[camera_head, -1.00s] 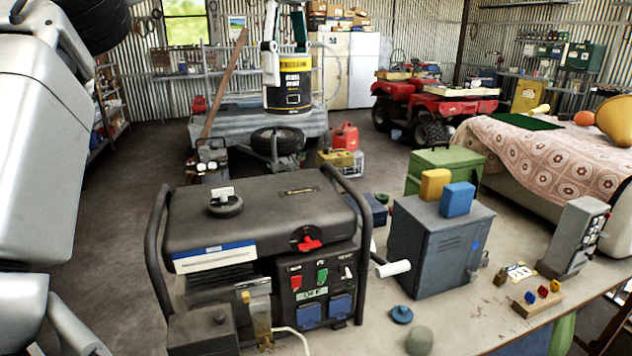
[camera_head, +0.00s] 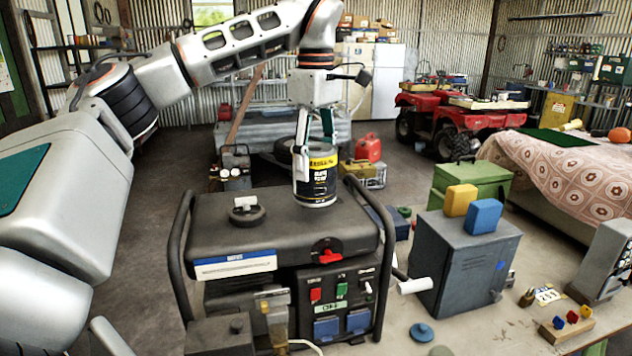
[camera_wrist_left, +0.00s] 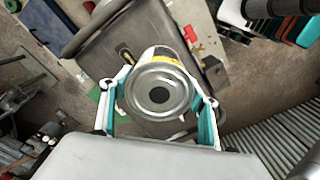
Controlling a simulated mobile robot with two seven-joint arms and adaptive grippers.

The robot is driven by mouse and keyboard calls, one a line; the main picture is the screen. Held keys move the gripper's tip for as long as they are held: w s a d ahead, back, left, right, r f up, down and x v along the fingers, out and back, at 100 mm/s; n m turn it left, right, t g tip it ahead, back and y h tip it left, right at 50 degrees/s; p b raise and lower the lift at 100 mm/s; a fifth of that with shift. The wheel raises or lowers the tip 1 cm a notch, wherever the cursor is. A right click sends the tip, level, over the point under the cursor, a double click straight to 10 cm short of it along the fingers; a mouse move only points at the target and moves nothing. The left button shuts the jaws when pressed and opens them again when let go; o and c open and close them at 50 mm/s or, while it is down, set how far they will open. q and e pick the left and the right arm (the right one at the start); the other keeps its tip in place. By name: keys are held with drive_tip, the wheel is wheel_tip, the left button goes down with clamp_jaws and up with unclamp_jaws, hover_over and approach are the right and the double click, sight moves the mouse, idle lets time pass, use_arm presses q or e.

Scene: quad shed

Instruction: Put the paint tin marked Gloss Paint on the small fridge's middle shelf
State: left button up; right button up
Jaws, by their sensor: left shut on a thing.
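The paint tin (camera_head: 318,182), black with a yellow band and pale lettering too small to read surely, is upright in my left gripper (camera_head: 315,160). The gripper's fingers are shut on both sides of it. In the left wrist view the tin's round metal lid (camera_wrist_left: 160,90) lies between the two fingers (camera_wrist_left: 160,105). In the head view the tin overlaps the generator's top; I cannot tell whether it touches. A white fridge (camera_head: 390,85) stands shut at the back wall; I cannot tell whether it is the small fridge. No middle shelf shows. My right gripper is out of view.
The black generator (camera_head: 225,215) stands on the bench below the tin. A grey metal cabinet (camera_head: 455,265) with yellow and blue blocks is to its right. A green box (camera_head: 470,185), red jerrycan (camera_head: 368,148) and red quad bike (camera_head: 465,115) stand beyond.

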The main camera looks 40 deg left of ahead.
sight(316, 181)
use_arm(q)
drive_tip(key=shift+f, duration=2.3)
drive_tip(key=shift+d, duration=0.1)
drive_tip(key=o, duration=1.7)
drive_tip(key=shift+f, duration=0.1)
drive_tip(key=shift+o, duration=0.2)
